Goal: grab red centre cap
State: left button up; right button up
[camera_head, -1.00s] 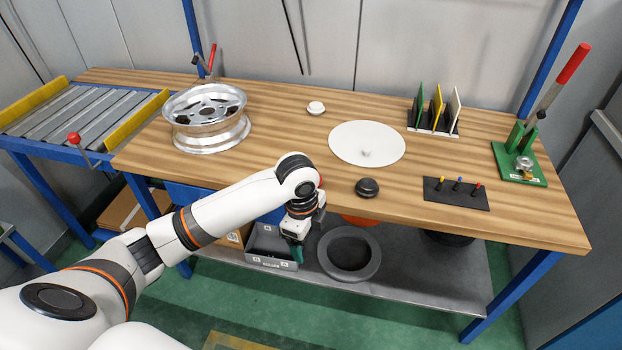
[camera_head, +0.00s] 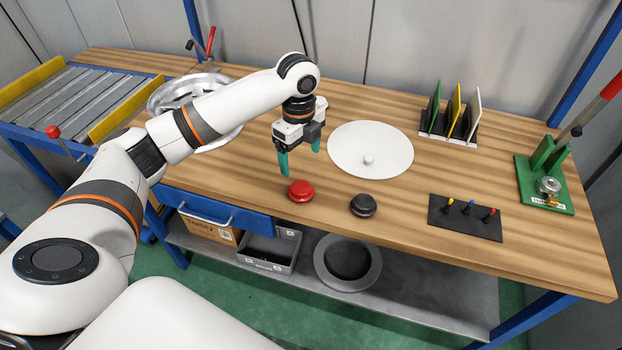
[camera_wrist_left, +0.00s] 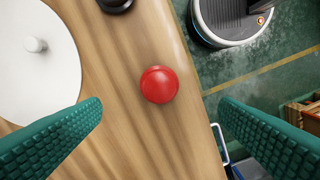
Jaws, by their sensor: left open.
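The red centre cap (camera_head: 301,190) is a round, domed piece lying on the wooden bench near its front edge. It also shows in the left wrist view (camera_wrist_left: 159,84), ahead of and between the two green fingers, touching neither. My left gripper (camera_head: 299,160) is open and empty above the bench, a little behind the cap in the head view. Its fingers (camera_wrist_left: 160,130) stand wide apart in the wrist view. My right gripper is not seen.
A black cap (camera_head: 363,205) lies right of the red one. A white disc (camera_head: 345,150) with a small knob lies behind. A black pad with coloured pegs (camera_head: 465,217), a slotted rack (camera_head: 449,125) and a green press (camera_head: 545,185) stand right. My arm partly hides the wheel rim (camera_head: 170,96).

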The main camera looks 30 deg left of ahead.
pick_arm(q)
send_over(301, 187)
jog(key=f, duration=0.5)
jog(key=shift+s+d+f, duration=0.1)
jog(key=shift+s+f, duration=0.2)
jog(key=shift+f, duration=0.1)
jog(key=f, duration=0.1)
jog(key=f+p, duration=0.1)
jog(key=f, duration=0.3)
jog(key=shift+w, duration=0.35)
jog(key=shift+f, duration=0.35)
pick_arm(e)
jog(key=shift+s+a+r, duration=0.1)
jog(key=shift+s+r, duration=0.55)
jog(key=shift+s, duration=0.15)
pick_arm(q)
jog(key=shift+r, duration=0.1)
jog(key=c, duration=1)
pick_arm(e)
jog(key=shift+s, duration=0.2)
